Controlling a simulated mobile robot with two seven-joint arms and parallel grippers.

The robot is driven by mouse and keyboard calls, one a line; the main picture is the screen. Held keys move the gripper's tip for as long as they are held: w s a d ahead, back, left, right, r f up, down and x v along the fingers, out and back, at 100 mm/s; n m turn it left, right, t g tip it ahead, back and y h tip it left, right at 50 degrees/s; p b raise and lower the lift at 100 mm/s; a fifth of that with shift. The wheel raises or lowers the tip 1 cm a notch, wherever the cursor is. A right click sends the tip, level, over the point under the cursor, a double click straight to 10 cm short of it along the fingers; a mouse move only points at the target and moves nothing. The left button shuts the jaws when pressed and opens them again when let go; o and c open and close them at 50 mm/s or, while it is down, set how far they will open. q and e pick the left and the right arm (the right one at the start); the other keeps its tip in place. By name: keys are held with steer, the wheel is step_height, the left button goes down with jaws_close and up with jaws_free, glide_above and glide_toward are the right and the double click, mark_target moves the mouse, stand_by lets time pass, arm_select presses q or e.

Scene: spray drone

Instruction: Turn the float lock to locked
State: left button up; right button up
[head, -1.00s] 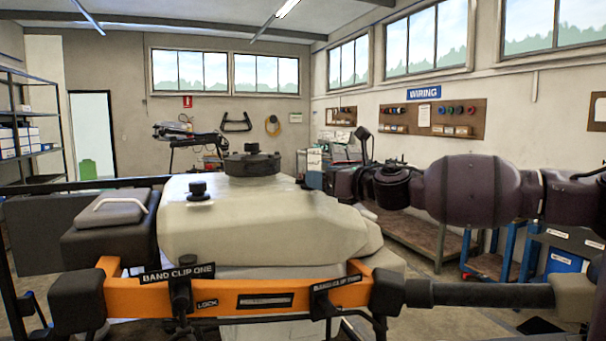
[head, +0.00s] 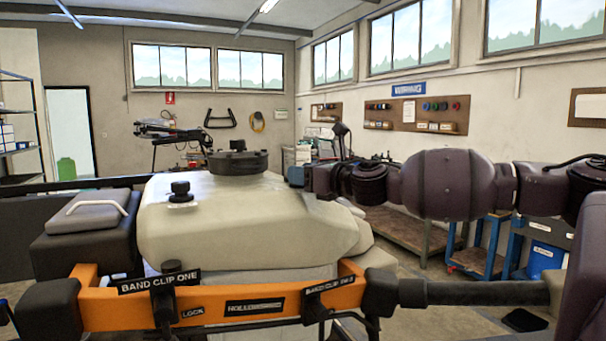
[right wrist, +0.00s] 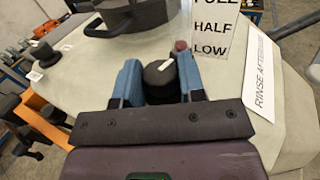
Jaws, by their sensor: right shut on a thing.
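The pale spray tank (head: 240,225) fills the middle of the head view, with a black round lid (head: 238,162) on top. My right gripper (head: 310,182) reaches in from the right, at the tank's far right side. In the right wrist view its blue fingers (right wrist: 160,82) are shut on a black knob (right wrist: 160,72), one finger on each side. A label reading HALF and LOW (right wrist: 212,35) stands beside this knob. I see no lock marking on it. Another black knob on a white plate (head: 181,192) sits on the tank's near left. My left gripper is not in view.
An orange frame bar (head: 215,305) with black clips, labelled BAND CLIP ONE, runs across the front. A black box with a handle (head: 88,225) stands left of the tank. A RINSE label (right wrist: 262,75) lies on the tank. A workbench (head: 410,235) stands behind.

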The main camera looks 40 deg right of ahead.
steer(key=shift+a+r+m+h+p, duration=0.1)
steer(key=shift+m+h+p, duration=0.25)
steer(key=shift+h, duration=0.15)
steer(key=shift+c, duration=0.2)
steer(key=m+h+p, duration=0.1)
steer(key=h, duration=0.1)
steer(key=shift+a+m+h, duration=0.1)
steer(key=shift+m+h, duration=0.15)
steer(key=shift+h, duration=0.05)
steer(key=m+h, duration=0.3)
steer(key=h, duration=0.1)
steer(key=shift+a+g+h+p, duration=0.1)
steer(key=shift+g+h+p, duration=0.25)
steer(key=shift+g+h, duration=0.05)
steer(key=shift+w+a+m+g+h, duration=0.1)
steer(key=shift+m+g+h, duration=1.3)
steer(key=shift+m+h, duration=0.9)
steer(key=shift+h, duration=0.6)
steer(key=o, duration=0.9)
steer(key=shift+o, duration=0.2)
